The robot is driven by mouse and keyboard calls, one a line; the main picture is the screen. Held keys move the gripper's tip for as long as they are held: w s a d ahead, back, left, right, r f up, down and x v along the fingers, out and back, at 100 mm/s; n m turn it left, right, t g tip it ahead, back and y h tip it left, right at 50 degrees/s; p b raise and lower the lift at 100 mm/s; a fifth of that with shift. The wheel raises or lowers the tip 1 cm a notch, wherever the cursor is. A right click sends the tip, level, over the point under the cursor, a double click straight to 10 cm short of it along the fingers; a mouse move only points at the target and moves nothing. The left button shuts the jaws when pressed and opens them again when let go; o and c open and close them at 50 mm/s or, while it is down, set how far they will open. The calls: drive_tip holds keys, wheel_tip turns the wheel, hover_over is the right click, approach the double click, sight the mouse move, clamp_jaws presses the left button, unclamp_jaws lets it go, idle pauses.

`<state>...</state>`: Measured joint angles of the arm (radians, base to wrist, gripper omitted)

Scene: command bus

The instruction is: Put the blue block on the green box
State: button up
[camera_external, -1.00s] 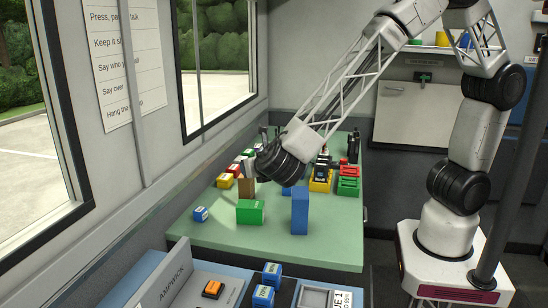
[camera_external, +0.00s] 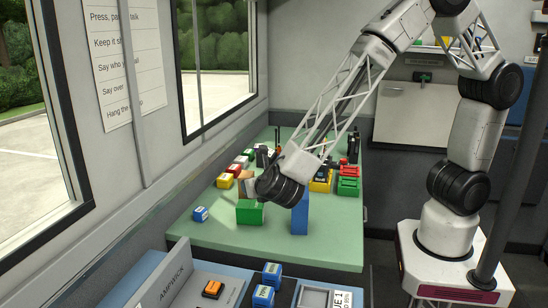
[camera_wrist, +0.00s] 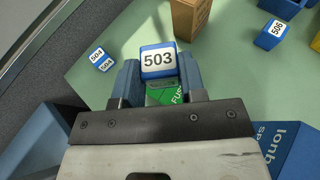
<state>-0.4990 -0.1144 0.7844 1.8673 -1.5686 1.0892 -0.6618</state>
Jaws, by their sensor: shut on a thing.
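A blue block with a white 503 label (camera_wrist: 158,60) is between the two blue fingers of my gripper (camera_wrist: 160,82) in the wrist view. My gripper is shut on it. The green box (camera_wrist: 163,94) shows partly below the block, between the fingers. In the external view the green box (camera_external: 249,215) stands on the green table, its top partly covered by my wrist. My gripper (camera_external: 244,186) is low over the box there, and the held block cannot be made out. I cannot tell whether block and box touch.
A tall blue box (camera_external: 299,217) stands close right of the green box. A brown box (camera_wrist: 188,18) is behind. Another blue block (camera_external: 200,214) lies to the left, and one labelled 506 (camera_wrist: 270,34) to the right.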

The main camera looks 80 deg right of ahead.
sight(253, 207)
drive_tip(key=shift+f, duration=1.85)
drive_tip(key=shift+f, duration=0.15)
drive_tip(key=o, duration=0.9)
drive_tip(key=shift+s+r, duration=0.1)
drive_tip(key=shift+r, duration=0.1)
drive_tip(key=shift+v, duration=5.9)
